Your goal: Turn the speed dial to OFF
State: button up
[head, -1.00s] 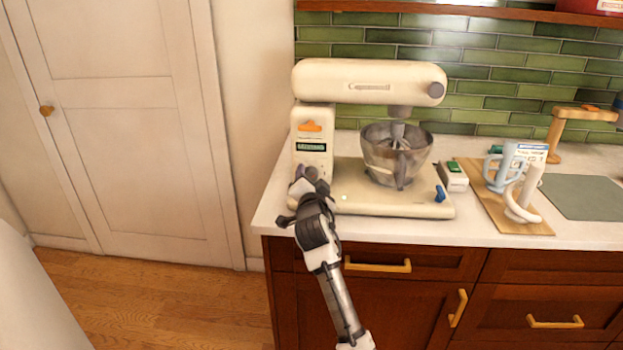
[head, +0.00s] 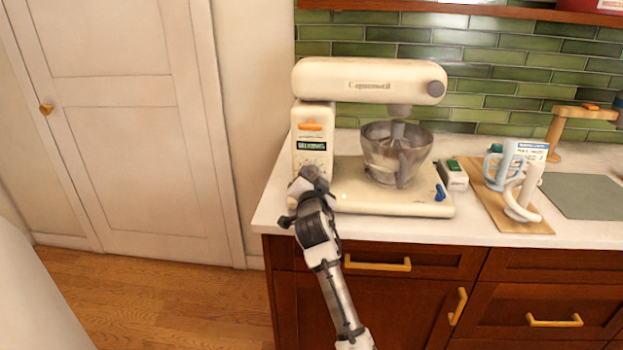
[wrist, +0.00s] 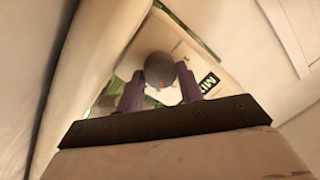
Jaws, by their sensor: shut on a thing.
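A cream stand mixer (head: 368,80) stands on the counter. Its control column has an orange lever (head: 310,127) and a small display (head: 311,146) with green text too small to read. The speed dial (wrist: 159,68) is a dark grey round knob with a red mark, seen in the wrist view. My gripper (wrist: 160,88) is shut on the dial, one purple-grey finger on each side of it. In the head view my gripper (head: 308,182) is at the lower front of the column and hides the dial. I cannot read which setting the red mark points to.
A metal bowl (head: 381,166) sits under the mixer head, with a blue knob (head: 440,192) at the base's right.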

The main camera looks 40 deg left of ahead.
jog(key=n, duration=0.3)
jog(key=n+p, duration=0.1)
jog(key=n, duration=0.2)
jog(key=shift+r+n+h, duration=0.2)
jog(key=shift+n+h, duration=0.1)
jog(key=shift+h, duration=0.1)
jog(key=n+p, duration=0.1)
jog(key=n, duration=0.2)
jog(key=shift+s+a+h, duration=0.1)
jog(key=shift+h, duration=0.2)
jog(key=n, duration=0.3)
jog(key=shift+n+h, duration=0.3)
jog(key=n+p, duration=0.1)
jog(key=n, duration=0.2)
jog(key=shift+a, duration=0.15)
jog(key=n, duration=0.3)
jog(key=shift+s+n+t+h+p, duration=0.1)
jog(key=shift+n+t+h+p, duration=0.2)
jog(key=shift+h, duration=0.1)
jog(key=n, duration=0.2)
jog(key=n+p, duration=0.1)
jog(key=n, duration=0.2)
jog(key=shift+a+f+t+h, duration=0.1)
jog(key=shift+f+t+h, duration=0.05)
jog(key=shift+t+h, duration=0.2)
jog(key=shift+n, duration=0.3)
jog(key=o, duration=1)
